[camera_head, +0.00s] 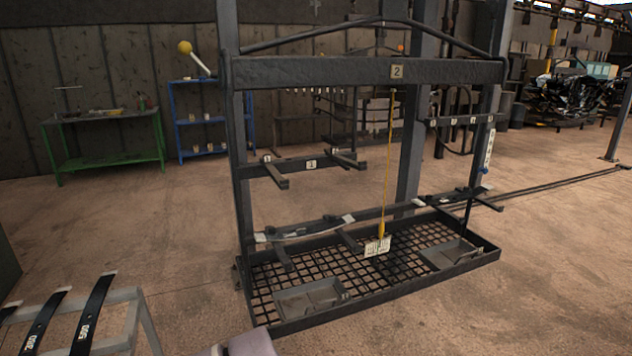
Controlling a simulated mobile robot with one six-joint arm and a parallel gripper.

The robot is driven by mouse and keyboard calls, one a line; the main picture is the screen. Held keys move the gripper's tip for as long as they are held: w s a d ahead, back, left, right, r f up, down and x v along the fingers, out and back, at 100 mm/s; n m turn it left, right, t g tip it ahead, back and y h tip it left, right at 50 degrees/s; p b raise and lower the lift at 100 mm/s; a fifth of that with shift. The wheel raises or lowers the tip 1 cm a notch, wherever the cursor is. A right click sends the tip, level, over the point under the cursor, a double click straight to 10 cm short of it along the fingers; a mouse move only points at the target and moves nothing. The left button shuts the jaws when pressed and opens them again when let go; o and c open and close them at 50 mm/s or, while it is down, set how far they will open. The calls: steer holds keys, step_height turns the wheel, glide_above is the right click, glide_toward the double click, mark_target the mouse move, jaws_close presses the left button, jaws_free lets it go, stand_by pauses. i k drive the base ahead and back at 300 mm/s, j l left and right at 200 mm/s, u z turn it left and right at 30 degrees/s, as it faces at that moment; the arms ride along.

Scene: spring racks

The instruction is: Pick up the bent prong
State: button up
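A dark metal rack (365,73) with a number 2 plate on its top beam stands in the middle of the head view. I cannot tell at this size which prong, if any, is bent. My gripper is not in view.
The rack's mesh tray (375,312) holds two grey metal pieces. A yellow cord with a tag (377,246) hangs over it. A stand with numbered dark strips (92,315) is at the lower left. A green table (108,161) stands behind.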

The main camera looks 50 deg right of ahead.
mark_target(333, 149)
steer(key=z, duration=1.85)
steer(key=u, duration=2.95)
steer(key=z, duration=2.95)
